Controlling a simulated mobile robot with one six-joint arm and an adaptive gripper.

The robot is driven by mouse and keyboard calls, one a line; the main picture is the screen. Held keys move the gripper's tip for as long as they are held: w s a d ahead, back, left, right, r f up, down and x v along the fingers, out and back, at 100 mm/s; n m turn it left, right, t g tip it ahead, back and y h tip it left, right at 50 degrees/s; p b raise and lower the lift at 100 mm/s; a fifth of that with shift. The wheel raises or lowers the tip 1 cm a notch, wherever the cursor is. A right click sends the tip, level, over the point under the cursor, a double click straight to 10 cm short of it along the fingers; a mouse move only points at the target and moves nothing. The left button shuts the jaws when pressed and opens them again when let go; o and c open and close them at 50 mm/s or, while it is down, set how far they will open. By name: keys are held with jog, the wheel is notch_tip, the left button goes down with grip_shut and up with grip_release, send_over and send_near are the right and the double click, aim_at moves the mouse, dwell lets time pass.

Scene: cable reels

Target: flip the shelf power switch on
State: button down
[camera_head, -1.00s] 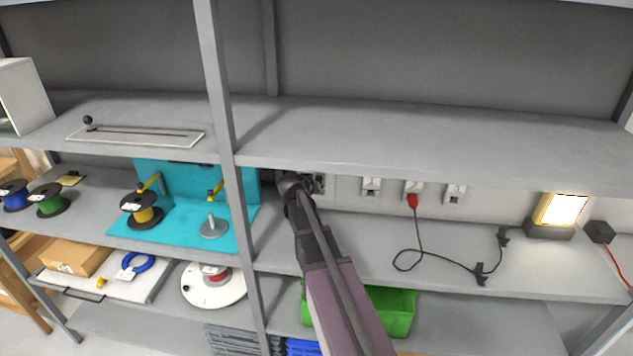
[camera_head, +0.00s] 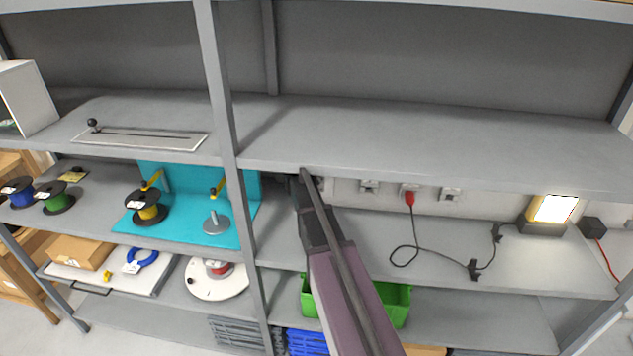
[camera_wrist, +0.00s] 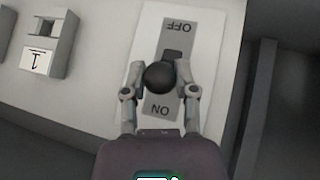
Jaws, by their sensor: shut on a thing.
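The shelf power switch shows in the wrist view as a pale plate (camera_wrist: 208,45) with a grey slotted panel. OFF is printed at the top of the picture and ON at the bottom, both upside down. Its dark round knob (camera_wrist: 160,78) sits between the two words. My gripper (camera_wrist: 159,68) is shut on the knob, one finger on each side. In the head view my arm reaches under the upper shelf at the left end of the socket strip. There the gripper's end and the switch are mostly hidden by the shelf and my arm.
A wall socket (camera_wrist: 50,45) is beside the switch plate. The socket strip has a red plug (camera_head: 409,197) with a black cable lying on the shelf. A lit lamp (camera_head: 553,209) stands at the right. A shelf post (camera_head: 222,110) is left of my arm.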

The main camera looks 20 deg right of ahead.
jog(key=shift+c, duration=1.9)
grip_release()
jog(key=shift+f+t+b, duration=0.25)
jog(key=shift+t+b, duration=0.05)
jog(key=shift+b, duration=0.15)
